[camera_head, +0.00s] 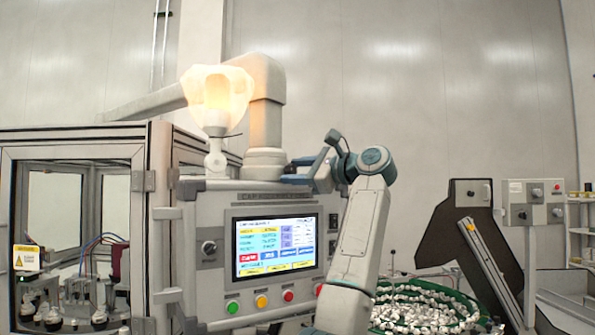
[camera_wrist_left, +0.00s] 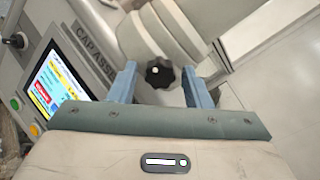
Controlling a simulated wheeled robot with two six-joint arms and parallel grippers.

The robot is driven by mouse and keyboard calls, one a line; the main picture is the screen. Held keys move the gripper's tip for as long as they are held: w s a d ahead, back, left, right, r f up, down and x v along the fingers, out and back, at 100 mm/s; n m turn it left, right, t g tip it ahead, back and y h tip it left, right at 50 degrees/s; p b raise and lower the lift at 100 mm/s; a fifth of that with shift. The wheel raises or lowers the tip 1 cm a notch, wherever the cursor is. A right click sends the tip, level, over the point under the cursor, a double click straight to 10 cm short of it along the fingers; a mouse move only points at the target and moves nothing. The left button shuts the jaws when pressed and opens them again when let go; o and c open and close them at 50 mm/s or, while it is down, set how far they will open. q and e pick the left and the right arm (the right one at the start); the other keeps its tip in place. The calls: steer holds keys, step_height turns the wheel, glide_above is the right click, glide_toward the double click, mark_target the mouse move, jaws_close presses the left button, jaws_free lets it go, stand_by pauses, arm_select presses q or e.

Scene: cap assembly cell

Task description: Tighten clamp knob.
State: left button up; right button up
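The black lobed clamp knob (camera_wrist_left: 159,73) shows in the left wrist view, on the pale round support at the top of the machine cabinet. My left gripper (camera_wrist_left: 158,80) is open, with one blue-grey finger to each side of the knob in the picture. Gaps show between both fingers and the knob; I cannot tell how far ahead of the fingertips it lies. In the head view my left gripper (camera_head: 300,172) is beside the foot of the support arm (camera_head: 264,160), fingers pointing left. I cannot make out the knob there. My right gripper is not in view.
The cabinet's touch screen (camera_head: 276,247) and buttons (camera_head: 261,301) lie below the gripper. A glowing lamp (camera_head: 216,100) stands above left, by a glazed enclosure (camera_head: 147,230). A green-rimmed bowl of caps (camera_head: 425,312) is at the lower right.

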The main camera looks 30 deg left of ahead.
arm_select(q)
steer(key=c, duration=0.7)
